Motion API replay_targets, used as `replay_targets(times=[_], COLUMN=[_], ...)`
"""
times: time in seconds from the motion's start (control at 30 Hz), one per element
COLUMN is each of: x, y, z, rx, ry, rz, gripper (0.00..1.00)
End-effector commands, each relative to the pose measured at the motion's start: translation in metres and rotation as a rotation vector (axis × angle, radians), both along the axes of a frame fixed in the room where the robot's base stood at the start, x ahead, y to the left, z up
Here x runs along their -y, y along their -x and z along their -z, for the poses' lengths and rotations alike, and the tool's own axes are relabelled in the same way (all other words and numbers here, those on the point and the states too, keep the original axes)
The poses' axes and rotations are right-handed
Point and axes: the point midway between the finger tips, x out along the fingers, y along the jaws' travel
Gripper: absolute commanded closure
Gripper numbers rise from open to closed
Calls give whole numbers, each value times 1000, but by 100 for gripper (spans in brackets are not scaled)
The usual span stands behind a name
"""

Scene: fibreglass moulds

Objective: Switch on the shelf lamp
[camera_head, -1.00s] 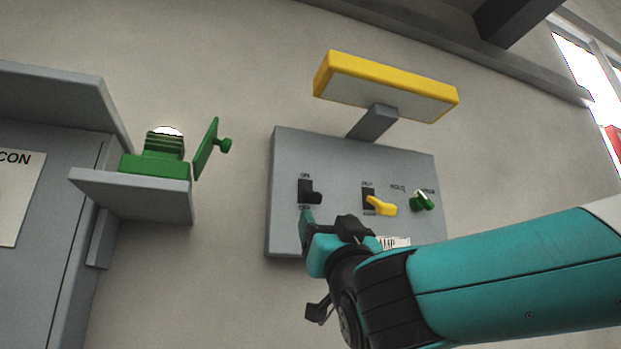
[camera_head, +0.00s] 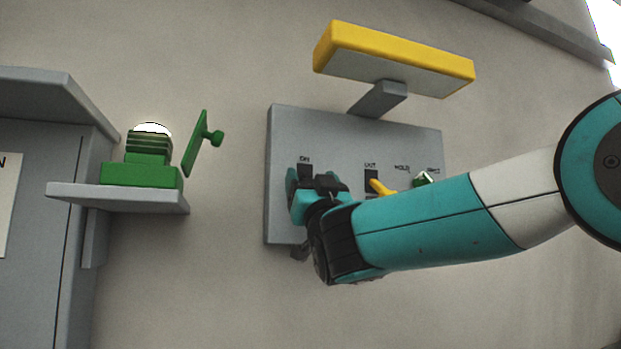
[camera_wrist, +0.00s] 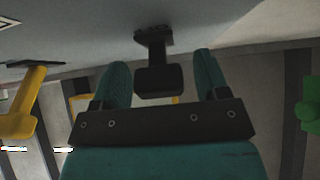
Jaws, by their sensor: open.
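A grey wall panel (camera_head: 285,135) carries a black switch (camera_head: 305,172) under the label ON, a yellow lever (camera_head: 380,187) and a green knob (camera_head: 423,179). My gripper (camera_head: 318,184) is at the black switch, covering its lower part. In the wrist view the black switch (camera_wrist: 157,72) stands between the two teal fingers of my gripper (camera_wrist: 160,82), with gaps on both sides. The yellow lever (camera_wrist: 24,105) is at the left there. A green lamp-like unit with a white dome (camera_head: 145,160) sits on a small grey shelf (camera_head: 120,198) at the left.
A yellow bar lamp (camera_head: 390,55) sticks out above the panel on a grey bracket (camera_head: 378,98). A green plate with a knob (camera_head: 195,145) stands beside the shelf unit. A grey cabinet (camera_head: 35,240) is at the left.

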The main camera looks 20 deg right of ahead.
Motion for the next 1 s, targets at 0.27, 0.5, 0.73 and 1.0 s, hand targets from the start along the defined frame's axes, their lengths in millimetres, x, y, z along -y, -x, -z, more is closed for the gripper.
replay_targets(times=[0.27,0.5,0.73,1.0], x=[0,0,0,0], y=[0,1,3,5], z=[0,-1,-6,-17], rx=[0,-10,-88,-296], ry=[0,-1,-1,0], rz=[0,-1,-1,-1], gripper=[78,81,81,81])
